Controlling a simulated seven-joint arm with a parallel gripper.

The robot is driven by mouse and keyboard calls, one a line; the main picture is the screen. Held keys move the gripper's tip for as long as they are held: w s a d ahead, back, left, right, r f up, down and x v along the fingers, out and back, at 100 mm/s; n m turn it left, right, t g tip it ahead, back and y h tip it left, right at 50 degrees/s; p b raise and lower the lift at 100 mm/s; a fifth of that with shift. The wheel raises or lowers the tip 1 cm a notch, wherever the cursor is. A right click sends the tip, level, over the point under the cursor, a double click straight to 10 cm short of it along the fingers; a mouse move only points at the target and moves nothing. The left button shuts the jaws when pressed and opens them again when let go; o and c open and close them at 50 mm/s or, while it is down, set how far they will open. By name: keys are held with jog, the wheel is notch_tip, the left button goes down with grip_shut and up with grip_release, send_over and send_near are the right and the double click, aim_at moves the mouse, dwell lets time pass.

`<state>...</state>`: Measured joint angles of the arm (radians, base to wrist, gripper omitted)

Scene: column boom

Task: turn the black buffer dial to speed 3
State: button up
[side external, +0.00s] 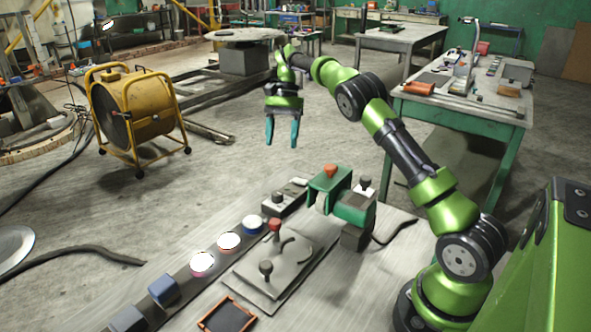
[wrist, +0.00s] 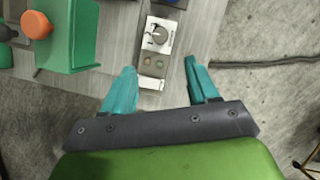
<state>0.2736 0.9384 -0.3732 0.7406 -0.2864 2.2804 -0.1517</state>
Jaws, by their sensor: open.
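A dark knob (side external: 278,197) stands on a small box with a pale top, just left of the green machine (side external: 326,188). In the wrist view, the box's white plate carries a round dial (wrist: 161,36) with dark marks; its setting is too small to read. Another black knob (side external: 365,182) stands on the grey block at the machine's right. I cannot tell for certain which is the buffer dial. My gripper (side external: 282,146) is open and empty, above and beyond the far table edge. In the wrist view, my fingertips (wrist: 161,72) point toward the marked box, apart from it.
An orange knob (side external: 330,170) tops the green machine, close beside the marked box. A lever plate (side external: 268,268) with red and black knobs and a row of lit buttons (side external: 229,241) lie nearer the camera. A yellow fan (side external: 136,112) stands on the floor at left.

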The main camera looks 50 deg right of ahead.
aim_at(277, 192)
jog(key=x, duration=1.4)
jog(key=shift+f, duration=0.1)
jog(key=c, duration=1)
